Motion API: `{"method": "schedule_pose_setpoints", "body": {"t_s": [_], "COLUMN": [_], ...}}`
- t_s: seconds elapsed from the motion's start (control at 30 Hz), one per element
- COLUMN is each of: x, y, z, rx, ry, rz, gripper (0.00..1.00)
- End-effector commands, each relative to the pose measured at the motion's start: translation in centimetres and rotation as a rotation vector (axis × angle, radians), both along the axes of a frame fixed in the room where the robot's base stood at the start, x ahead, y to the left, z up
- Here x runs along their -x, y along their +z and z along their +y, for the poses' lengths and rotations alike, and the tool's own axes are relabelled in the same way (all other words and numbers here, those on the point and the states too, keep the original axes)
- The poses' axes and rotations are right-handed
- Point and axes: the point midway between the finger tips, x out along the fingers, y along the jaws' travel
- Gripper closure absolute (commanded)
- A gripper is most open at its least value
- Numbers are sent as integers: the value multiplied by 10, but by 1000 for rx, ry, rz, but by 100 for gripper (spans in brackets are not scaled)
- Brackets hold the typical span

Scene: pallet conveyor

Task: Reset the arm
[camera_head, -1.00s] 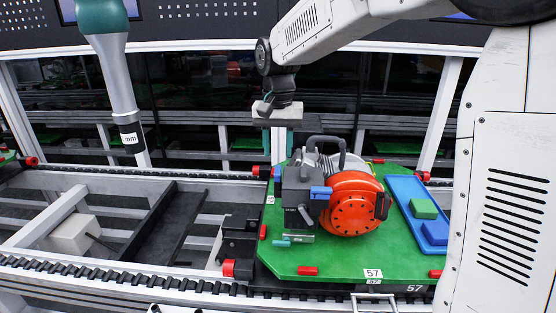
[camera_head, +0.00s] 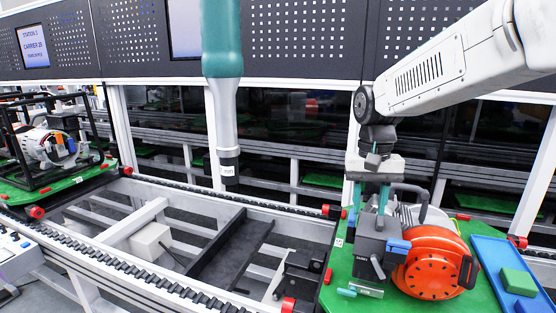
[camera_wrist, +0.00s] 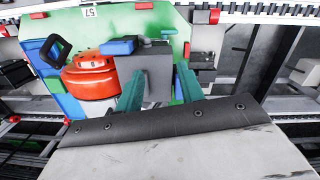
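My gripper (camera_head: 370,205) hangs at the end of my arm, with two teal fingers pointing down at the grey box of the engine unit. In the wrist view, the fingers of my gripper (camera_wrist: 160,92) stand apart with nothing held between them. The grey box (camera_head: 376,248) lies beyond and below them; it also shows in the wrist view (camera_wrist: 158,72). The orange round housing (camera_head: 432,262) sits beside the box, on the green pallet (camera_head: 340,285). Whether the fingers touch the box cannot be told.
A blue tray (camera_head: 490,262) with a green block (camera_head: 518,282) lies right of the housing. A teal and grey column (camera_head: 222,90) hangs over the conveyor (camera_head: 180,225). Another green pallet (camera_head: 60,190) with a black-framed engine (camera_head: 50,145) stands at the left.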

Motion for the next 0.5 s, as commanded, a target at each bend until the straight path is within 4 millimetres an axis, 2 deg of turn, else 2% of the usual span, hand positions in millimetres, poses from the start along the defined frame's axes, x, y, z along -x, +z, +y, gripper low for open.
{"method": "schedule_pose_setpoints", "body": {"t_s": [0.03,0.17,0.3,0.5], "x": [22,76,138,216], "y": [2,2,0,-13], "z": [-5,-17,-28,-41], "rx": [-2,-8,-14,-15], "ry": [29,103,170,224], "rz": [0,0,-17,-64], "gripper": [62,62,62,62]}}
